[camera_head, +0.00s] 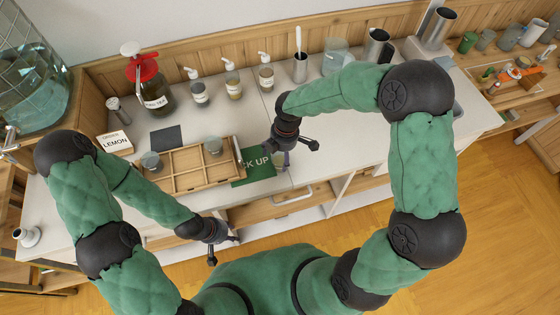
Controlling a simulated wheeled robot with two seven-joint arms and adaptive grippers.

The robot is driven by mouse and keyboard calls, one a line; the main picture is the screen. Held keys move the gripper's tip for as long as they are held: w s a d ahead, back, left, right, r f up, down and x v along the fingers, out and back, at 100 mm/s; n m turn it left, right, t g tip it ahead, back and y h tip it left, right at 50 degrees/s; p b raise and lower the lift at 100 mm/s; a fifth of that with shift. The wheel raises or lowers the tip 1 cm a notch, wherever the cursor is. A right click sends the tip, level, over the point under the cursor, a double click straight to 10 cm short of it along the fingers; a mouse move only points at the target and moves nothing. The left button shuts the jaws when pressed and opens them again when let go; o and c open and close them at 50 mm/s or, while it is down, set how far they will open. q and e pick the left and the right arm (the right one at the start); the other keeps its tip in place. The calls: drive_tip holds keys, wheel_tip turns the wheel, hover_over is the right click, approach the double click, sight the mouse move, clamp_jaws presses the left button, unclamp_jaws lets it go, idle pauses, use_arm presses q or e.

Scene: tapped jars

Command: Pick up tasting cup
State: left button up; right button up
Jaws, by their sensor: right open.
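A small clear cup (280,160) stands at the right end of the green mat marked "PICK UP" (250,178), near the counter's front edge. My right gripper (293,147) is open and over or beside this cup. The gripper partly hides the cup, and I cannot tell whether they touch. Two more small clear cups, one at the left (151,161) and one at the right (213,146), are at the wooden compartment tray (190,190). My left gripper (224,252) is open and empty, in front of the counter's edge below the tray.
A red-topped jar (158,97) and several pump bottles (233,82) stand along the back. A metal cup with a stick (300,68) stands at the back. The counter's middle is mostly clear.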

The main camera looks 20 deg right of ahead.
sight(280, 158)
drive_tip(key=shift+s+f, duration=0.1)
drive_tip(key=shift+f, duration=0.4)
wheel_tip(280, 158, down, 4)
drive_tip(key=shift+a+f+b, duration=0.15)
drive_tip(key=shift+f+b, duration=0.05)
drive_tip(key=shift+b, duration=0.45)
drive_tip(key=c, duration=1.3)
